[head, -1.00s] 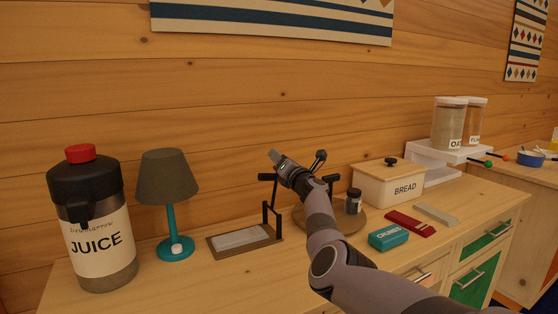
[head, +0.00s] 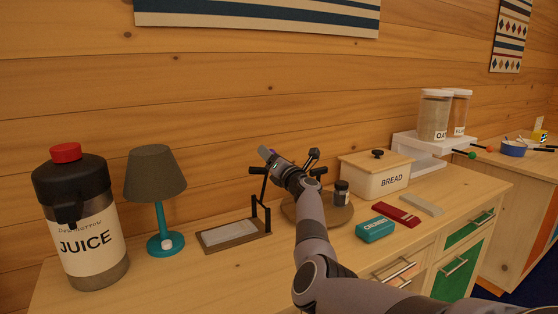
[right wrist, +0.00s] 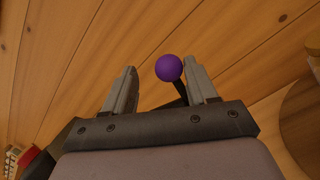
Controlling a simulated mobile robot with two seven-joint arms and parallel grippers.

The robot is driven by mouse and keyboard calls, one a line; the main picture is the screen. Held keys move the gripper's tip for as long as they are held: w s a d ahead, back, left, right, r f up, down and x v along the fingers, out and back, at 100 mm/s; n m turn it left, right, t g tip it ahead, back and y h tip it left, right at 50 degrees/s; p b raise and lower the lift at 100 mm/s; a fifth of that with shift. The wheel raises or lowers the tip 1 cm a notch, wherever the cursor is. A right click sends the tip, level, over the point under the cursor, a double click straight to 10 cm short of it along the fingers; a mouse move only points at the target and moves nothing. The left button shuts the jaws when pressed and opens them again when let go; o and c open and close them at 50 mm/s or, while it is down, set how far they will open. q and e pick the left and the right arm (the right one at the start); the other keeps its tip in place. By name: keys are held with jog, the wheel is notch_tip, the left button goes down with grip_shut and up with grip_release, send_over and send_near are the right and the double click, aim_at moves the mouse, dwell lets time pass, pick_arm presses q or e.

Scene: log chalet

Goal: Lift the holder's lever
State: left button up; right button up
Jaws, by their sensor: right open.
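A purple ball knob (right wrist: 169,68) on a dark rod shows in the right wrist view, between the fingers and closer to the right one. It looks like the end of the lever. My right gripper (right wrist: 160,88) is open around it, and I see no grip on it. In the head view my right gripper (head: 266,153) is above the counter, near dark stands. The flat wooden base with a pale slab (head: 229,233) and black upright frame (head: 262,208) is left of my arm. My arm hides part of the round wooden board (head: 334,214). My left gripper is out of view.
A juice dispenser (head: 84,236) and a teal lamp (head: 157,180) stand at left. Right of my arm are a dark-lidded jar (head: 341,193), a bread box (head: 388,182), a teal box (head: 375,230) and a red item (head: 397,215). The log wall is behind.

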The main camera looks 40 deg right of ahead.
jog(key=shift+p+v, duration=0.55)
jog(key=shift+v, duration=1.8)
